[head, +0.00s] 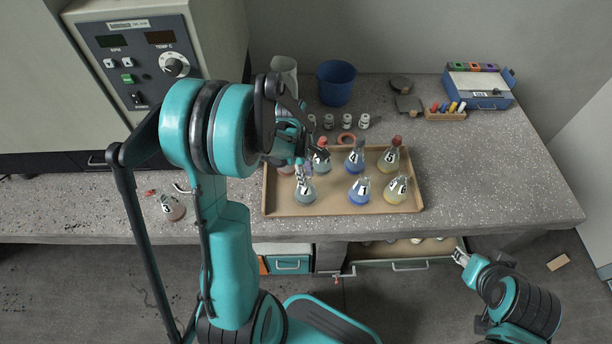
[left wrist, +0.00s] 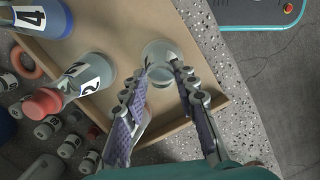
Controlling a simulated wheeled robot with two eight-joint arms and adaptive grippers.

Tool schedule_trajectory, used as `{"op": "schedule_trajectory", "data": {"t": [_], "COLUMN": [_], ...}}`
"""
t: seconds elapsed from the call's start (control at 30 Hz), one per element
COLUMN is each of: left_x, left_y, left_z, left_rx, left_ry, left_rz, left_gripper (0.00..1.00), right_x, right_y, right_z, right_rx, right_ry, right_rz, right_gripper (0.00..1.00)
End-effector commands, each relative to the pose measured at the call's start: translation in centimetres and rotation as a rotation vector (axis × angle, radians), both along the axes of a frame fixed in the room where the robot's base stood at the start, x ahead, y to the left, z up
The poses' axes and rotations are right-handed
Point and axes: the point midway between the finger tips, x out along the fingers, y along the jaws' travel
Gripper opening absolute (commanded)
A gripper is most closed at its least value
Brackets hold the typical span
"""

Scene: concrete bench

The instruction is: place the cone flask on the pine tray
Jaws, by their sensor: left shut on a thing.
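A grey-green cone flask (head: 305,194) is held by its upper part in my left gripper (head: 302,168), over the front left of the pine tray (head: 325,207). In the left wrist view, the flask (left wrist: 160,52) shows between the fingertips (left wrist: 163,72), near the tray's edge (left wrist: 228,75). I cannot tell whether its base touches the tray. The gripper hides its neck. My right gripper (head: 461,257) is low at the right, off the bench and away from the tray; its jaw gap is too small to read.
Several other flasks stand on the tray, including a blue one (head: 358,189) and a yellow one (head: 396,191). Another flask (head: 172,207) is on the bench at left. Small vials (head: 363,121) and a blue cup (head: 336,83) are behind. The bench right of the tray is clear.

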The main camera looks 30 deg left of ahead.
Motion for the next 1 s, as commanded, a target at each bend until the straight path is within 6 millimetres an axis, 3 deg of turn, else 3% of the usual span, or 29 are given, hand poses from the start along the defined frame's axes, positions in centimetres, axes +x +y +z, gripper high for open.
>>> {"op": "schedule_trajectory", "data": {"t": [0.23, 0.27, 0.3, 0.33, 0.73, 1.0], "left_x": [0.0, 0.0, 0.0, 0.0, 0.0, -0.2], "left_y": [0.0, 0.0, 0.0, 0.0, 0.0, 0.8], "left_z": [-0.4, -0.3, -0.2, -0.2, 0.7, 6.3], "left_rx": [0.0, 0.0, 0.0, 0.0, 0.0, 0.0], "left_ry": [0.0, 0.0, 0.0, 0.0, 0.0, 0.0], "left_rz": [0.0, 0.0, 0.0, 0.0, 0.0, 0.001], "left_gripper": [0.0, 0.37, 0.47, 0.49, 0.49, 0.49], "right_x": [0.0, 0.0, 0.0, 0.0, 0.0, 0.0], "right_y": [0.0, 0.0, 0.0, 0.0, 0.0, 0.0], "right_z": [-0.4, -0.3, -0.2, -0.2, 0.4, 2.7], "right_rx": [0.0, 0.0, 0.0, 0.0, 0.0, 0.0], "right_ry": [0.0, 0.0, 0.0, 0.0, 0.0, 0.0], "right_rz": [0.0, 0.0, 0.0, 0.0, 0.0, 0.0], "right_gripper": [0.4, 0.4, 0.4, 0.4, 0.4, 0.4]}}
